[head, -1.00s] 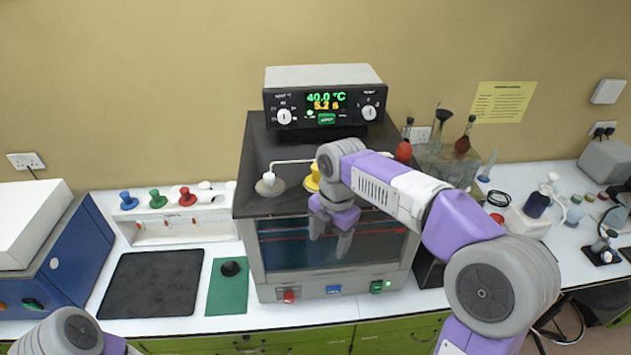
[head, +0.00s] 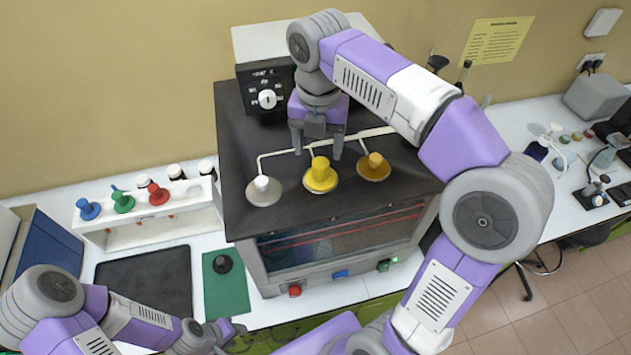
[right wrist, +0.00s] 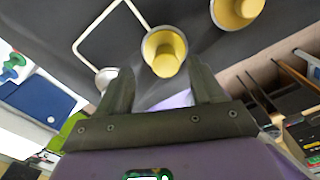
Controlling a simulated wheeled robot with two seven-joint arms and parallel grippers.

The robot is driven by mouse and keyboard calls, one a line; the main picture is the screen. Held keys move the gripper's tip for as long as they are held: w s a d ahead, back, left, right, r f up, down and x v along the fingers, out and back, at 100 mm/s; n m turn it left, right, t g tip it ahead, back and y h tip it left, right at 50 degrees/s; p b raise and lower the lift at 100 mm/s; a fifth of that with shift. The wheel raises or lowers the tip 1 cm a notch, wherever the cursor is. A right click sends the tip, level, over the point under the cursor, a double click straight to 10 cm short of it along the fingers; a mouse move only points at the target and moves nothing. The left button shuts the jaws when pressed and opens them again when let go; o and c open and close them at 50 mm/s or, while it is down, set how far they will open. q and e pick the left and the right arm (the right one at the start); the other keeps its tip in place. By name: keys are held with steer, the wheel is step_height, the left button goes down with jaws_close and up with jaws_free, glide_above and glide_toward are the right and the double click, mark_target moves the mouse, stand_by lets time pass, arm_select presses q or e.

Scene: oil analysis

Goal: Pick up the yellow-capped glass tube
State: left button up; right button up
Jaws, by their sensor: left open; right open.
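A tube with a bright yellow cap (head: 320,176) stands upright in the middle holder on the black top of the heating unit. Its glass part is hidden inside the unit. In the right wrist view the yellow cap (right wrist: 164,58) lies just beyond and between the fingertips, with nothing gripped. My right gripper (head: 317,148) points down, open and empty, above and behind the yellow cap in the head view. My left gripper (head: 222,332) is low, near the bench's front edge, small and partly obscured, open and apart from the tubes.
A white cap (head: 262,184) sits left of the yellow cap, and a darker yellow cap (head: 375,161) sits right of it. A white rack (head: 160,226) holds blue, green and red caps. A black mat (head: 150,280) and green mat (head: 226,290) lie on the bench.

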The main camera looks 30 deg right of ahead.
mark_target(321, 162)
steer(key=f, duration=0.2)
steer(key=s+f, duration=0.1)
steer(key=f, duration=0.2)
steer(key=shift+s+f, duration=0.1)
steer(key=shift+f, duration=0.2)
jaws_close()
